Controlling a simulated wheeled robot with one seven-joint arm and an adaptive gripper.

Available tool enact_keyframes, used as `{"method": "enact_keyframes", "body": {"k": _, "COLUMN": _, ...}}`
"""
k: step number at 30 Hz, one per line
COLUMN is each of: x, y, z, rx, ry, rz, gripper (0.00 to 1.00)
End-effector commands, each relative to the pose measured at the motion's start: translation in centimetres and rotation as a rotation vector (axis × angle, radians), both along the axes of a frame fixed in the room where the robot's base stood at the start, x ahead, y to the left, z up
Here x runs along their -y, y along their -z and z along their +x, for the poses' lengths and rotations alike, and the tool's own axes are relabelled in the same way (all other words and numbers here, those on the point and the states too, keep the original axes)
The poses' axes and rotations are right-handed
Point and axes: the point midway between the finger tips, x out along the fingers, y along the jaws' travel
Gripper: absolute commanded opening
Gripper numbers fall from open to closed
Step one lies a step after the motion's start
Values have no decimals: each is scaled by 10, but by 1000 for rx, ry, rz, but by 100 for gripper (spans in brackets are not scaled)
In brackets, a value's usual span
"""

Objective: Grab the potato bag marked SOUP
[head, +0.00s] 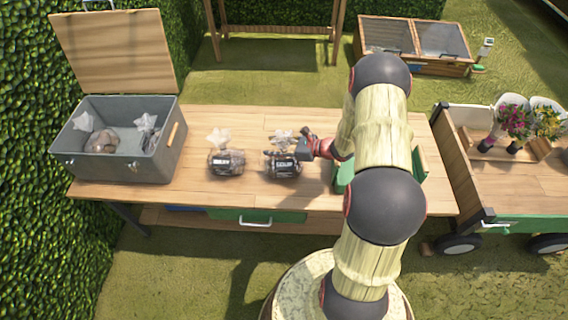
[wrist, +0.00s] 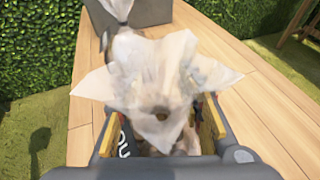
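The potato bag marked SOUP (head: 284,167) sits on the wooden table, a dark label across its front and a clear gathered top above. Another potato bag (head: 226,163) stands to its left; its label is too small to read surely. My gripper (head: 290,150) is at the SOUP bag, coming from the right. In the wrist view, my gripper (wrist: 160,120) has its yellow-padded fingers spread wide on either side of the bag (wrist: 155,100). Part of a dark label shows by the left finger. The crumpled top hides much of the bag, so contact with the pads is unclear.
An open grey box (head: 160,160) with bags inside stands at the table's left end. A green container (head: 343,178) is partly hidden behind my arm. A wooden cart (head: 500,180) with flowers stands to the right. The table (head: 200,120) is clear behind the bags.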

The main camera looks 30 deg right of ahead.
Motion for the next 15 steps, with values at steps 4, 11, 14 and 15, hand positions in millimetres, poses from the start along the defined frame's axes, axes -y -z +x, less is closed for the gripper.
{"method": "enact_keyframes", "body": {"k": 4, "x": 0, "y": 0, "z": 0, "rx": 0, "ry": 0, "rz": 0, "gripper": 28}}
{"method": "enact_keyframes", "body": {"k": 11, "x": 0, "y": 0, "z": 0, "rx": 0, "ry": 0, "rz": 0, "gripper": 15}}
{"method": "enact_keyframes", "body": {"k": 14, "x": 0, "y": 0, "z": 0, "rx": 0, "ry": 0, "rz": 0, "gripper": 10}}
{"method": "enact_keyframes", "body": {"k": 15, "x": 0, "y": 0, "z": 0, "rx": 0, "ry": 0, "rz": 0, "gripper": 7}}
